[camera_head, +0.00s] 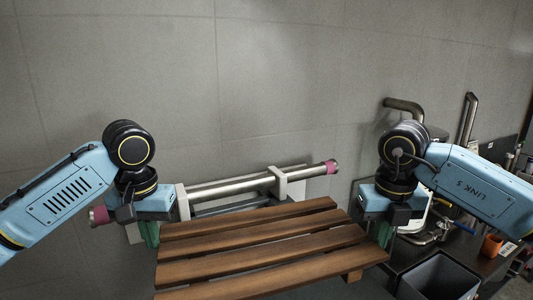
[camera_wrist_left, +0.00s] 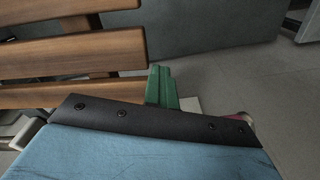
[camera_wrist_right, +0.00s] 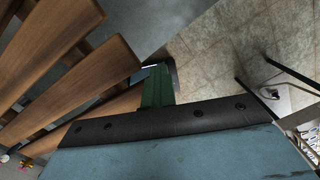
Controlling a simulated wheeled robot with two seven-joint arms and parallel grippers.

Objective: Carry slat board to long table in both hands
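The slat board (camera_head: 265,250), brown wooden slats with gaps between them, lies roughly level between my two grippers. My left gripper (camera_head: 150,234) is at its left end, and its green fingers (camera_wrist_left: 161,86) look close together against the slat ends in the left wrist view. My right gripper (camera_head: 382,233) is at the right end, and its green fingers (camera_wrist_right: 157,86) meet the board's edge in the right wrist view. Both look shut on the board, though the exact contact is partly hidden. A short crosspiece shows under the right front. I cannot pick out the long table.
A steel pipe (camera_head: 230,186) with pink ends runs behind the board along the grey wall (camera_head: 280,80). At right are a dark counter, an orange cup (camera_head: 492,245) and a grey open bin (camera_head: 440,275). Tiled floor (camera_wrist_right: 235,60) shows beside the right gripper.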

